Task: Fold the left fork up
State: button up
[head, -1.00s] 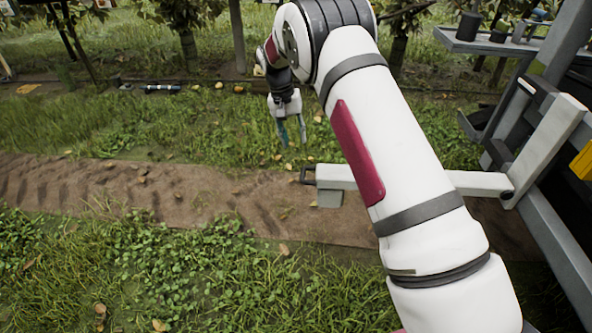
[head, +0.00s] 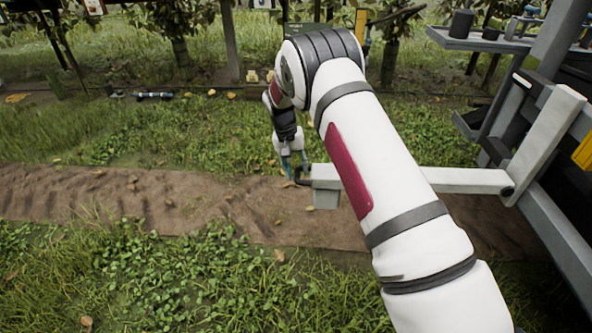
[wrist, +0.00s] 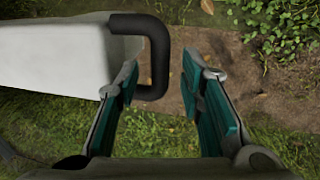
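The left fork is a pale bar (head: 455,181) sticking out level to the left from the machine frame, partly hidden behind my arm. A dark loop handle (head: 303,181) is at its free end. In the wrist view the white fork end (wrist: 55,55) fills the upper left, with the black handle (wrist: 158,60) beside it. My gripper (head: 293,172) is at the handle, fingers down. In the wrist view its teal fingers (wrist: 160,72) are open, and the handle's outer bar appears between them. The left fingertip overlaps the loop opening; contact cannot be told.
A shelf (head: 475,42) with dark containers is at the upper right. A dirt track (head: 150,205) and grass lie below and left, clear of large obstacles. Trees stand behind.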

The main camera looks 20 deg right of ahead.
grip_shut()
jog(key=shift+r, duration=0.1)
